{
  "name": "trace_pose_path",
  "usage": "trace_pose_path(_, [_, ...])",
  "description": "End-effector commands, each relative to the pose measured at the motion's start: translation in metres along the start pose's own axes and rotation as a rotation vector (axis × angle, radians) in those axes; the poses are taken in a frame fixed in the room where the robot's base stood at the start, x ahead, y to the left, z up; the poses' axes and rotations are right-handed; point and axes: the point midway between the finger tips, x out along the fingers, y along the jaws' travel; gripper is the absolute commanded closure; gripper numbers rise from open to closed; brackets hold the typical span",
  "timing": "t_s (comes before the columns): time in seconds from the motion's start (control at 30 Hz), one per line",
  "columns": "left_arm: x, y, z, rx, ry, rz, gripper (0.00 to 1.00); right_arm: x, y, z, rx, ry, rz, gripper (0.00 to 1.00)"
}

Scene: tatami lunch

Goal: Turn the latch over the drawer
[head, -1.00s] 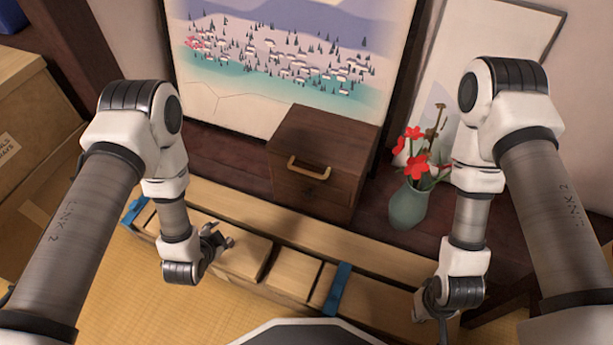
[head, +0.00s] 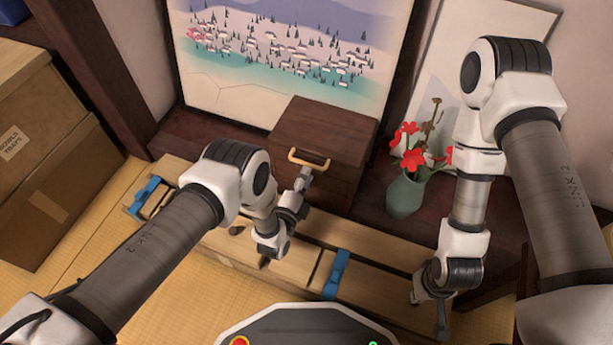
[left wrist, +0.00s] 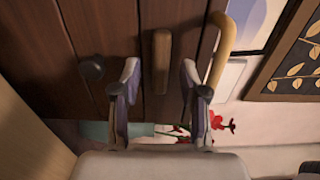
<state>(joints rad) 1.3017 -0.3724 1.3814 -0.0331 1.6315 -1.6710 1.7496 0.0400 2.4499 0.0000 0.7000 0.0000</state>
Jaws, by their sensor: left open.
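The small dark wooden cabinet (head: 335,130) stands on the shelf, with a light wooden bow handle (head: 308,158) on its front. In the left wrist view a short brown wooden bar, the latch (left wrist: 162,60), lies on the cabinet front between the handle (left wrist: 222,45) and a dark round knob (left wrist: 92,67). My left gripper (head: 303,182) is in front of the cabinet, just below the handle, and hides the latch in the head view. Its open fingers (left wrist: 160,95) stand on either side of the latch's line, with gaps. My right gripper (head: 430,303) hangs low at the right, its jaws unclear.
A green vase with red flowers (head: 405,192) stands right of the cabinet. A painted panel (head: 290,60) is behind it. A long pale wooden bench-like box with blue straps (head: 335,275) lies in front. Cardboard boxes (head: 45,190) stand at the left.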

Motion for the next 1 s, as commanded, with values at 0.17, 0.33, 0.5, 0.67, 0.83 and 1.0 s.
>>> trace_pose_path(0.17, [0.0072,-0.0001,-0.0001,-0.001,0.000,0.001,0.56,0.0022,0.0000,-0.0001,0.000,0.000,0.000,1.00])
trace_pose_path(0.33, [0.0069,-0.0004,0.0000,-0.001,0.000,0.002,0.70,0.0018,0.0000,-0.0001,0.000,0.000,0.000,1.00])
trace_pose_path(0.5, [0.0068,-0.0004,0.0002,-0.001,0.000,0.002,1.00,0.0017,0.0000,-0.0001,0.000,0.000,0.000,1.00])
trace_pose_path(0.67, [0.0068,-0.0004,0.0003,-0.003,-0.001,0.002,1.00,0.0017,0.0000,-0.0002,0.000,0.000,0.000,1.00])
trace_pose_path(0.83, [0.0068,-0.0005,0.0004,-0.023,-0.001,0.002,1.00,0.0012,0.0000,-0.0002,0.000,0.000,0.000,1.00])
trace_pose_path(1.0, [0.0070,-0.0008,0.0005,-0.085,-0.001,0.002,1.00,-0.0001,0.0000,-0.0002,0.000,0.000,0.000,1.00])
